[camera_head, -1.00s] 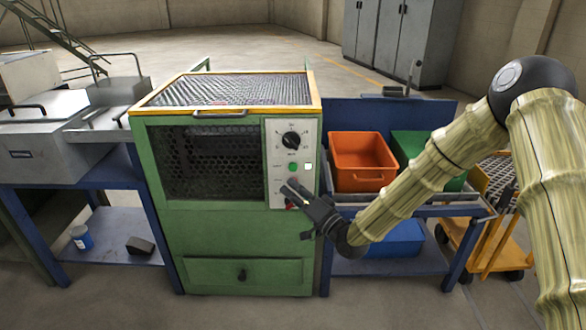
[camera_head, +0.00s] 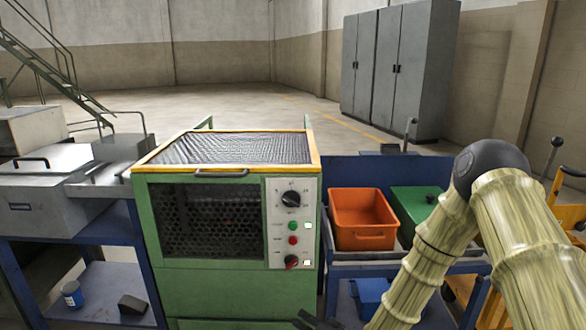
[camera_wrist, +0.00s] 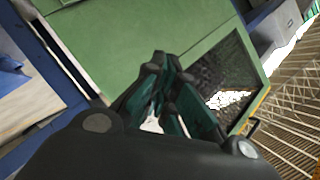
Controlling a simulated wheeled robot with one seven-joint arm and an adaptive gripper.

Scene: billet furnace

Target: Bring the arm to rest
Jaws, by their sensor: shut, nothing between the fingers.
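My arm comes in from the right in the head view, bent at a dark elbow joint (camera_head: 491,168), with its forearm running down to the bottom edge. My gripper shows only as a dark tip (camera_head: 310,322) at that edge, low in front of the green furnace (camera_head: 222,284). In the wrist view my gripper (camera_wrist: 163,76) has its teal fingers close together and holds nothing. Behind them, the furnace's green front (camera_wrist: 110,35) and mesh window (camera_wrist: 226,84) appear tilted. I cannot tell the exact gap between fingers and furnace.
An orange bin (camera_head: 362,222) and green bin (camera_head: 412,205) stand on the blue bench at right. Grey cabinets (camera_head: 400,75) stand behind. Open floor lies beyond the furnace.

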